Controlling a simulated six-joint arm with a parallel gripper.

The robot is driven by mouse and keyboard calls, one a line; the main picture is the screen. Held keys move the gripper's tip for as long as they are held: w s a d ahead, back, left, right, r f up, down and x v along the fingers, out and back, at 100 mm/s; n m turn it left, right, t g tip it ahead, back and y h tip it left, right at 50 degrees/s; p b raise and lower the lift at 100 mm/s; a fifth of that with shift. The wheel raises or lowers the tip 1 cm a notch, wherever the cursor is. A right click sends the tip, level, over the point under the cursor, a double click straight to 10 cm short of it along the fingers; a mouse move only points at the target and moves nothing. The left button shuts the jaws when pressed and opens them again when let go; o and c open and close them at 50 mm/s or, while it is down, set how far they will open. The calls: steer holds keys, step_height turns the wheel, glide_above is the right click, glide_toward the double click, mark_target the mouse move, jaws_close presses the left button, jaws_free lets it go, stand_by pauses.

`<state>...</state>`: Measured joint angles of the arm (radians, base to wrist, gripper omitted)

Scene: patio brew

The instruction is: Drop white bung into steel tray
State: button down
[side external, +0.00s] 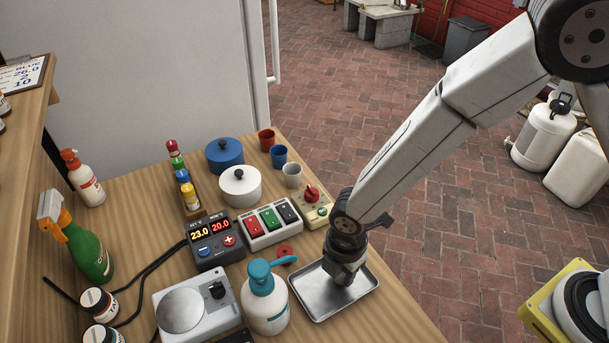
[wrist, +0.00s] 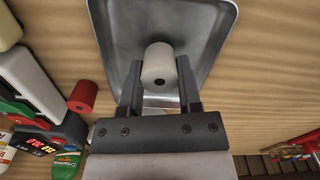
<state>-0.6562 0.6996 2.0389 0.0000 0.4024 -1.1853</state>
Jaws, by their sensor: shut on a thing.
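The white bung (wrist: 158,66) has a dark hole in its end and sits between the fingers of my gripper (wrist: 160,90) in the wrist view. My gripper is shut on it. The steel tray (wrist: 108,28) lies behind and beneath the bung in that view. In the side view my gripper (side external: 343,280) points down over the steel tray (side external: 310,300), low above its floor. The bung is hidden there by the gripper. I cannot tell whether the bung touches the tray.
A red bung (wrist: 82,96) stands beside the tray, also in the side view (side external: 285,254). A teal-topped pump bottle (side external: 265,305) stands close left of the tray. A switch box (side external: 270,224) and a yellowish box with a red knob (side external: 314,207) are behind it.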

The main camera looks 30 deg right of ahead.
steer(key=shift+c, duration=1)
jaws_free()
steer(key=shift+r, duration=0.1)
steer(key=shift+r, duration=3.85)
steer(key=shift+d, duration=0.1)
steer(key=s+d+r+m+t, duration=0.1)
steer(key=d+r+m, duration=0.1)
steer(key=d+m, duration=0.8)
steer(key=s+d+r+m+t, duration=0.1)
steer(key=d+r+m, duration=0.2)
steer(key=d+m, duration=0.8)
steer(key=shift+s+d+t, duration=0.3)
steer(key=shift+d, duration=0.9)
